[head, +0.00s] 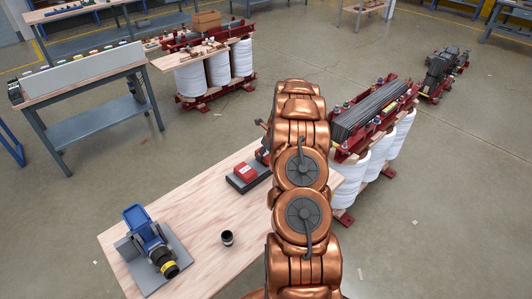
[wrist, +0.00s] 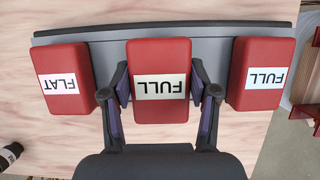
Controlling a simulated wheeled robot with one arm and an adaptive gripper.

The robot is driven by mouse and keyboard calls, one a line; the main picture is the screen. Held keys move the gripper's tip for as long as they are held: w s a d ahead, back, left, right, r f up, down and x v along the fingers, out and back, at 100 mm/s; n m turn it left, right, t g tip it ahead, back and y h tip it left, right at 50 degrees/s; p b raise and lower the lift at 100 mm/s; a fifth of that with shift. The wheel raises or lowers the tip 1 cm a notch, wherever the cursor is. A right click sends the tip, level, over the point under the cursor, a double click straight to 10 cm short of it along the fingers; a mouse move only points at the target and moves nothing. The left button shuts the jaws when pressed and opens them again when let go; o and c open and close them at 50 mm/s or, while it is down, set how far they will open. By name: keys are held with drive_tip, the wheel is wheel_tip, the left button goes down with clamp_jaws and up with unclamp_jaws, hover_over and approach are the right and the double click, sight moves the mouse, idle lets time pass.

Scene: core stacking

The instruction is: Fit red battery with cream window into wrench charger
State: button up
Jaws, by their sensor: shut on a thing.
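In the wrist view my gripper (wrist: 160,88) has its two fingers on the sides of the middle red battery (wrist: 160,110), which bears a pale label reading FULL. I cannot tell whether it is lifted off the grey tray (wrist: 215,48). A red battery labelled FLAT (wrist: 68,102) is to its left and another labelled FULL (wrist: 262,98) to its right, both apart from the fingers. In the head view my arm hides the gripper and most of the tray; one red battery (head: 246,172) shows. A blue unit (head: 142,225) with a black and yellow cylinder stands on a grey plate (head: 176,250), perhaps the wrench charger.
A small black cup-like cylinder (head: 227,238) stands on the wooden table (head: 195,205) between the plate and my arm. Bare tabletop lies around it. Red-framed units with white cylinders (head: 375,150) stand beyond the table's right side.

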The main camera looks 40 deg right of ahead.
drive_tip(key=shift+f, duration=0.85)
drive_tip(key=o, duration=1.5)
drive_tip(key=shift+r, duration=0.15)
drive_tip(key=v, duration=1.1)
drive_tip(key=shift+s+r, duration=0.2)
drive_tip(key=shift+r, duration=0.15)
drive_tip(key=shift+a, duration=0.1)
